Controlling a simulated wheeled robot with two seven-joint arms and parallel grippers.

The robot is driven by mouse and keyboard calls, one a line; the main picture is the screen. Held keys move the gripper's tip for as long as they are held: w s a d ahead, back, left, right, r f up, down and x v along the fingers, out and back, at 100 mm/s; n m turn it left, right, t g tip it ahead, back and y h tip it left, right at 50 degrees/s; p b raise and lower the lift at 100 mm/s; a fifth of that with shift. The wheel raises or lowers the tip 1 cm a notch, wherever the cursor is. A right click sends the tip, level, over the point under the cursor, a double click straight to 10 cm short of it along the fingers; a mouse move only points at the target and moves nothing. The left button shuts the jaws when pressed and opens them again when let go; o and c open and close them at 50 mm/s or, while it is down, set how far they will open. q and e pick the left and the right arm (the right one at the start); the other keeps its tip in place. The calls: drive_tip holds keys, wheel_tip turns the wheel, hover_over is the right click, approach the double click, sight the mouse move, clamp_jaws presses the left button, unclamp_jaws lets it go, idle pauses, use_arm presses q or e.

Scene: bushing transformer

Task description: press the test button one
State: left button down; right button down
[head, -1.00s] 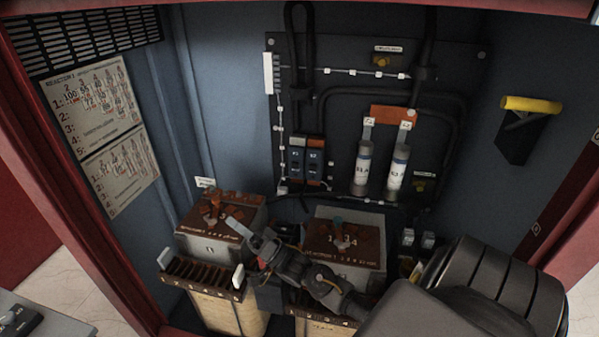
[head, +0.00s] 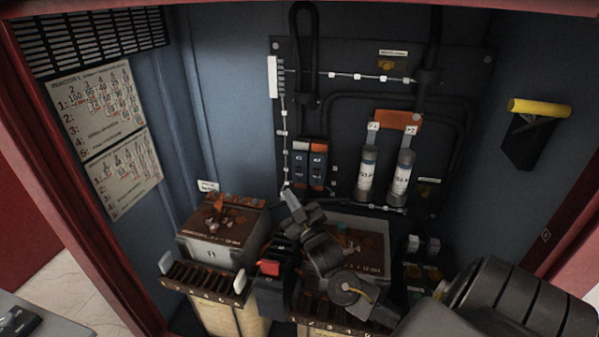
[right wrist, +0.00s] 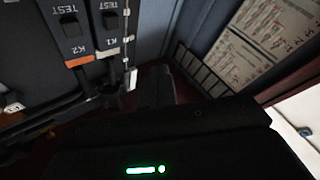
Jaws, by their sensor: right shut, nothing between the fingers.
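Two dark relay modules marked K1 (head: 300,165) and K2 (head: 318,165) sit side by side on the black back panel. My left gripper is out of view.
Two brown-topped transformer blocks (head: 222,222) stand below. A red part (head: 269,268) sits between them. Two white cylindrical fuses (head: 366,175) hang right of the modules, with cables around. A yellow-topped holder (head: 540,107) is on the right wall, paper sheets (head: 95,105) on the left.

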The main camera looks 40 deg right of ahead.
sight(299, 170)
drive_tip(key=shift+w+d+b, duration=0.6)
drive_tip(key=shift+w+d, duration=0.25)
drive_tip(key=shift+d, duration=0.35)
drive_tip(key=shift+w+d+b, duration=0.55)
drive_tip(key=shift+w+d, duration=0.25)
drive_tip(key=shift+d, duration=0.45)
drive_tip(key=shift+w+d+b, duration=0.6)
drive_tip(key=shift+w+d, duration=0.25)
drive_tip(key=shift+d, duration=0.35)
drive_tip(key=shift+w+d, duration=0.25)
drive_tip(key=shift+d, duration=0.1)
drive_tip(key=shift+w+d, duration=0.25)
drive_tip(key=shift+d, duration=0.1)
drive_tip(key=shift+a, duration=0.15)
idle(0.5)
drive_tip(key=shift+s+a+p, duration=0.5)
drive_tip(key=shift+a, duration=0.1)
